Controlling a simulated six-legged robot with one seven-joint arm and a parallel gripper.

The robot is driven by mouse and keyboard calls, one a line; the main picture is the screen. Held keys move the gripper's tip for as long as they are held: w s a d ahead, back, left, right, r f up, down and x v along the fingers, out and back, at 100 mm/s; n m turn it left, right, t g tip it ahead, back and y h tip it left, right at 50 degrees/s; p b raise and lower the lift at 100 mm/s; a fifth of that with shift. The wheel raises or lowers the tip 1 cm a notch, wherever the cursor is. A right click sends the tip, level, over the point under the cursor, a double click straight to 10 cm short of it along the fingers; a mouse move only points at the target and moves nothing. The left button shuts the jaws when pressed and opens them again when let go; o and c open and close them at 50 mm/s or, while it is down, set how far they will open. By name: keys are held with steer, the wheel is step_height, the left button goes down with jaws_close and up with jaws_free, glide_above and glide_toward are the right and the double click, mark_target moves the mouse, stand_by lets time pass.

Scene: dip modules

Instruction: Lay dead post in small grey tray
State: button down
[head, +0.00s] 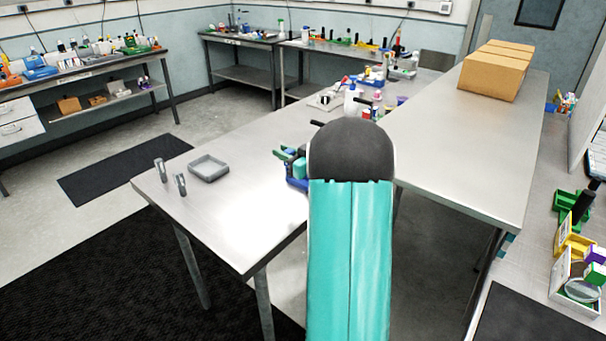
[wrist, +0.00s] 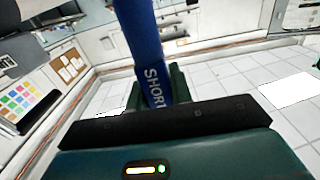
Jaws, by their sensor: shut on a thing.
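My gripper (wrist: 156,90) shows in the wrist view, its dark green fingers shut on a blue post (wrist: 140,35) with the white letters "SHORT". The post tilts and its upper end runs out of the picture. In the head view my arm hides the gripper and the held post. The small grey tray (head: 208,168) lies on the near left part of the steel table, and its visible inside looks empty. Two short grey posts (head: 160,170) (head: 180,184) stand upright left of the tray. I cannot read any mark saying which post is dead.
The steel table (head: 225,220) is bare in front of the tray. Green, teal and blue items (head: 293,165) stand right of the tray, partly behind my arm. Bottles and small parts (head: 365,95) crowd the far end. Cardboard boxes (head: 495,72) sit on the right-hand table.

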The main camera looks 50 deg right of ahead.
steer(key=shift+s+d+f, duration=0.4)
steer(key=shift+d+f, duration=0.25)
steer(key=shift+f, duration=0.8)
steer(key=shift+s+d+f, duration=0.45)
steer(key=shift+d+f, duration=0.25)
steer(key=shift+f, duration=0.75)
steer(key=shift+s+d+f, duration=0.4)
steer(key=shift+d+f, duration=0.25)
steer(key=shift+f, duration=0.8)
steer(key=shift+f, duration=0.1)
steer(key=c, duration=1.3)
jaws_free()
steer(key=shift+o, duration=0.2)
steer(key=s+d, duration=0.1)
steer(key=s, duration=1.1)
